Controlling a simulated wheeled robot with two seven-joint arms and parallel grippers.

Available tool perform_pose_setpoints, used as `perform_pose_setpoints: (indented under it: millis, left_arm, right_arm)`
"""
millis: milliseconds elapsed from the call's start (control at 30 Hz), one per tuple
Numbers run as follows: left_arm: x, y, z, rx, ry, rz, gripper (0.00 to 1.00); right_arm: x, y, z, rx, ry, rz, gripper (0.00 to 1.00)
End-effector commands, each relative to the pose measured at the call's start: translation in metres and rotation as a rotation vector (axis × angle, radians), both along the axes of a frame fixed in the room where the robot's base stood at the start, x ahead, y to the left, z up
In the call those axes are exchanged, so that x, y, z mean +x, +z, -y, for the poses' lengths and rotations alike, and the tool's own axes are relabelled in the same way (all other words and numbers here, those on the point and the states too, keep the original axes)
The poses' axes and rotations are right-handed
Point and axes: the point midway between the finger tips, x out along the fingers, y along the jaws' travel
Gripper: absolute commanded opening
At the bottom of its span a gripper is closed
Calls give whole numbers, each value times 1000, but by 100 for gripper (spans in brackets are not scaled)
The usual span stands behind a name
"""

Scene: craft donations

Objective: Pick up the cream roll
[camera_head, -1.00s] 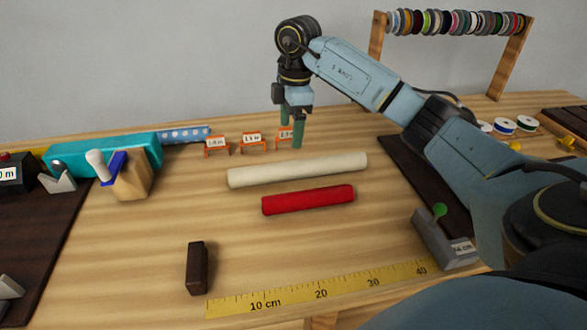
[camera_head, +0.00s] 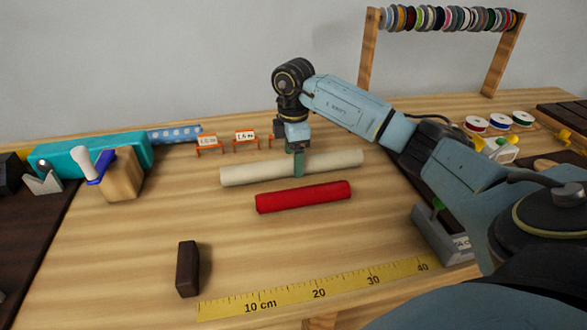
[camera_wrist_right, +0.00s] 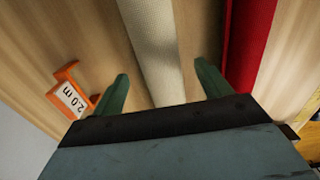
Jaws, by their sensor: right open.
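The cream roll (camera_head: 245,174) lies flat on the wooden table, running left to right, just behind the red roll (camera_head: 303,197). My right gripper (camera_head: 298,163) is above and around the middle of the cream roll, pointing down. In the right wrist view the cream roll (camera_wrist_right: 157,45) runs between the two green fingers of my right gripper (camera_wrist_right: 161,88), with a gap on both sides. The fingers are open and hold nothing. The red roll (camera_wrist_right: 249,40) lies outside the finger on the right there. My left gripper is not in view.
Orange label stands (camera_head: 246,141) are close behind the cream roll; one (camera_wrist_right: 76,92) is near a finger. A dark block (camera_head: 188,268) and a yellow ruler (camera_head: 317,288) lie in front. A teal box (camera_head: 75,158) is at left, a spool rack (camera_head: 368,55) at back right.

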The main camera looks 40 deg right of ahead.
Motion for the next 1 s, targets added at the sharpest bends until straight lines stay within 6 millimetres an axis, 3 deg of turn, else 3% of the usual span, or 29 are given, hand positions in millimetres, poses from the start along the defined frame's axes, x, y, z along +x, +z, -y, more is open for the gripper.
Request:
perform_pose_setpoints:
  millis: [200,500,900,1000]
  left_arm:
    - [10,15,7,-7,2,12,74]
    - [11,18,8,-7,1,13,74]
    - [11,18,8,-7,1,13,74]
    - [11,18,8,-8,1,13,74]
  right_arm:
    - [-1,-25,-1,1,0,0,77]
    - [-1,-27,-1,1,1,0,77]
    - [-1,-26,-1,1,1,0,24]
    - [0,-26,-1,0,1,1,22]
